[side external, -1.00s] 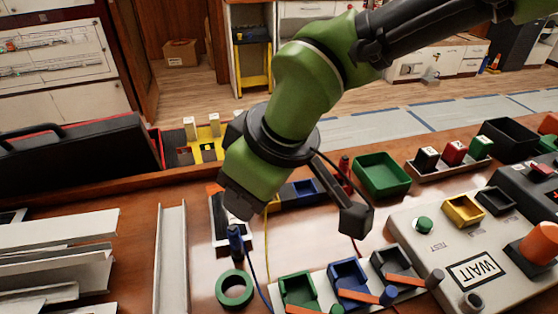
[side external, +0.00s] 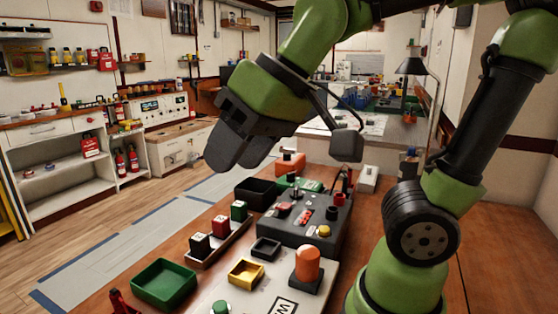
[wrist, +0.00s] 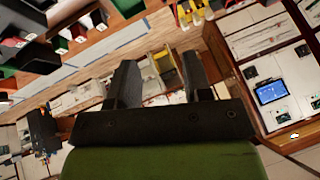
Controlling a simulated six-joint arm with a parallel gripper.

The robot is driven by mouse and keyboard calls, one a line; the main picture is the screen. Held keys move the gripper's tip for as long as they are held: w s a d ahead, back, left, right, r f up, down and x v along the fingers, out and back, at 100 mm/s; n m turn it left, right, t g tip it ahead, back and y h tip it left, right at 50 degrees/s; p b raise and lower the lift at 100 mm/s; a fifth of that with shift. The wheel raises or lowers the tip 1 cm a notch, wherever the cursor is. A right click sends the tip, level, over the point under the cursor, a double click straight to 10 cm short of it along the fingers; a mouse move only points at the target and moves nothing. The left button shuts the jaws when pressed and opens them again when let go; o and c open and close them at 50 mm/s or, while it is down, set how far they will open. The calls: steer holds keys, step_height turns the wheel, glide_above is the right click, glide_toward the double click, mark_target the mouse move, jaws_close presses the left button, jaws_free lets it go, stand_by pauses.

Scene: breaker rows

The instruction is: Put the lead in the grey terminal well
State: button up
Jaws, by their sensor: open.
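My gripper (side external: 225,150) is raised over the far part of the bench in the side view, its dark fingers angled down to the left. In the wrist view my gripper (wrist: 160,80) has its two fingers apart with nothing between them. The lead does not show in any current frame. The row of coloured terminal wells seen earlier, a dark grey one among them, is also out of frame.
A green tray (side external: 164,283), a black tray (side external: 257,190) and a rack of small coloured blocks (side external: 218,243) stand on the bench. A panel holds a yellow well (side external: 245,274), a small black well (side external: 265,249) and an orange knob (side external: 307,264). A dark control box (side external: 302,226) lies behind.

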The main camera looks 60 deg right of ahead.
steer(key=shift+o, duration=0.5)
steer(key=s+d+f+m, duration=0.1)
steer(key=s+d+m, duration=0.1)
steer(key=s, duration=0.4)
steer(key=shift+d+f+m+t+h, duration=0.25)
steer(key=shift+d+m+t+h, duration=0.05)
steer(key=shift+d+m+t, duration=0.15)
steer(key=shift+w, duration=0.1)
